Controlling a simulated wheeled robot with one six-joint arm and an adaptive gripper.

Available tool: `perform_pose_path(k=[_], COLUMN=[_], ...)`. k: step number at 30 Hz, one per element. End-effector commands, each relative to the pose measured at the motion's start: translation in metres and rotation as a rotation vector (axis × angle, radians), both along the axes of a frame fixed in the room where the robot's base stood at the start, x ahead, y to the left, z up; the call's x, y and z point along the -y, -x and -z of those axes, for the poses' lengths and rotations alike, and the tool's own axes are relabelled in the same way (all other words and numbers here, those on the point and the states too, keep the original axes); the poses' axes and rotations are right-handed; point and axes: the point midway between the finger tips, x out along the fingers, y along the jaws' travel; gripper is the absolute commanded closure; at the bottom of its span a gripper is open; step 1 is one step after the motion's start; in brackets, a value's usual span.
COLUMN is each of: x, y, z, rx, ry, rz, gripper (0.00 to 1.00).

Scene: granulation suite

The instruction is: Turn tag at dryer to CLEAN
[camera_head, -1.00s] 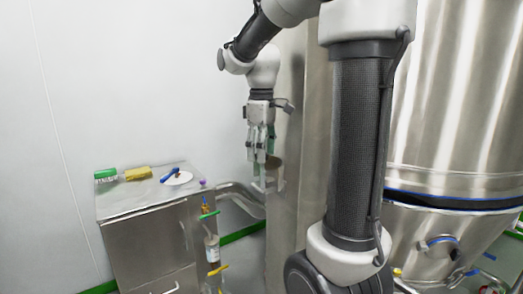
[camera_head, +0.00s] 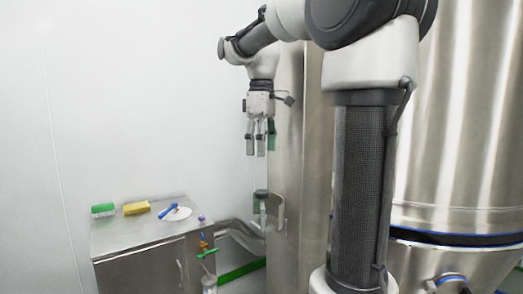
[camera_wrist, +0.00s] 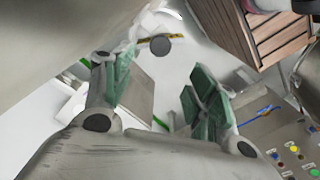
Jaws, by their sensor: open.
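The dryer (camera_head: 460,120) is the big steel vessel at the right in the head view. My gripper (camera_head: 255,152) hangs fingers-down left of a tall steel panel (camera_head: 287,150), open and empty. A green patch (camera_head: 271,135) shows beside its fingers; I cannot tell whether it is a tag or a finger pad. Below the fingers, clear of them, a dark round-topped piece (camera_head: 262,194) stands at a small bracket on the panel. In the wrist view, my gripper (camera_wrist: 160,85) has green-padded fingers spread apart, and a grey disc (camera_wrist: 160,45) shows beyond them. No CLEAN lettering is readable.
A steel cabinet (camera_head: 140,237) at lower left bears a green block (camera_head: 103,210), a yellow block (camera_head: 136,208) and a blue item on a white disc (camera_head: 177,213). Pipes (camera_head: 240,235) run beside it. Free air lies above the cabinet.

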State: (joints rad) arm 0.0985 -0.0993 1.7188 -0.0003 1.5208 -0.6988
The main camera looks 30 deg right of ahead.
Motion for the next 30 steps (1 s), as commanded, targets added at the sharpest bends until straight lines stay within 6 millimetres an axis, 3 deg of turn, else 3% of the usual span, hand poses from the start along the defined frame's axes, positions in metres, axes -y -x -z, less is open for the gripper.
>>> perform_pose_path(k=[5, 8, 18, 21, 26, 30], x=[0.000, 0.000, 0.000, 0.001, 0.001, 0.001], y=[0.003, 0.003, 0.002, -0.001, -0.002, -0.001], z=[0.007, 0.015, 0.042, 0.043, 0.047, 0.065], rx=[-0.016, -0.021, -0.014, -0.005, -0.001, -0.005], ry=[-0.001, -0.001, 0.004, 0.001, -0.001, 0.001], rz=[0.005, 0.113, 0.979, 1.160, 1.281, 1.287], gripper=[0.42, 0.42, 0.42, 0.42, 0.42, 0.42])
